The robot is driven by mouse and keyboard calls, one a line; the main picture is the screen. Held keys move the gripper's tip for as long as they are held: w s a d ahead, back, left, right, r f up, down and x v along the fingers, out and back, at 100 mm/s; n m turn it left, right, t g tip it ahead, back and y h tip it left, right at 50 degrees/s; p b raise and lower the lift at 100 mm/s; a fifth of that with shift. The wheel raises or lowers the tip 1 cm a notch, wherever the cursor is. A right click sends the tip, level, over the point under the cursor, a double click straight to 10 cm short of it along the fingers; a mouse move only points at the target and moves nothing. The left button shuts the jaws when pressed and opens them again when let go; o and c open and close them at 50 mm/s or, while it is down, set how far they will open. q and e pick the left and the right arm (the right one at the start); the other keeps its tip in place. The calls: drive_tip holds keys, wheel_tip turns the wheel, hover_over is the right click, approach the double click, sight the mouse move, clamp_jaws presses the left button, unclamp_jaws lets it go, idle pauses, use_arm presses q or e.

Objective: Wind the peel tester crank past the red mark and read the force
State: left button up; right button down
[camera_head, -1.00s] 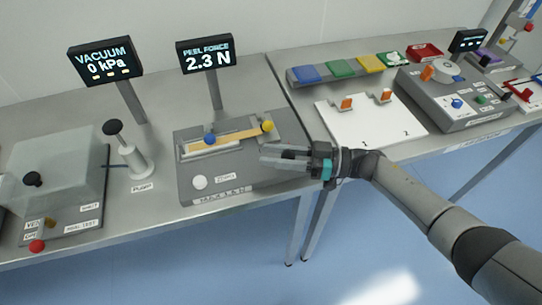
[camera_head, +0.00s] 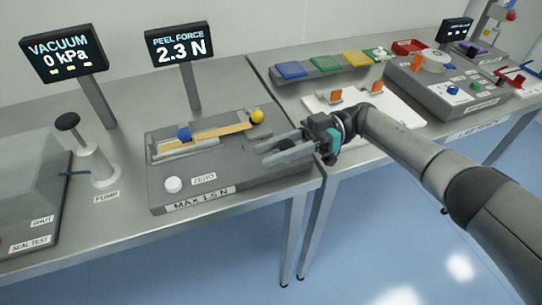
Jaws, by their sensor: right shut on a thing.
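The peel tester (camera_head: 222,191) is a grey box on the steel table, with a blue clamp (camera_head: 184,134), a tan strip (camera_head: 222,131) and a yellow knob (camera_head: 257,116) on top. Its peel force display (camera_head: 180,45) reads 2.3 N. My right gripper (camera_head: 268,153) is at the tester's right end, shut on what seems to be the crank, which the fingers mostly hide. I cannot make out a red mark. My left gripper is not in view.
A white zero button (camera_head: 173,184) and a MAX label (camera_head: 202,198) are on the tester. A pump (camera_head: 98,166) and a vacuum display (camera_head: 64,54) reading 0 kPa stand to the left. A white board (camera_head: 400,112) with orange clips lies to the right.

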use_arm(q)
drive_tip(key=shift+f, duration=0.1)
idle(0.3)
use_arm(e)
drive_tip(key=c, duration=0.5)
unclamp_jaws()
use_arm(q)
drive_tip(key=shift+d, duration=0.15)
use_arm(e)
drive_tip(key=shift+d, duration=0.15)
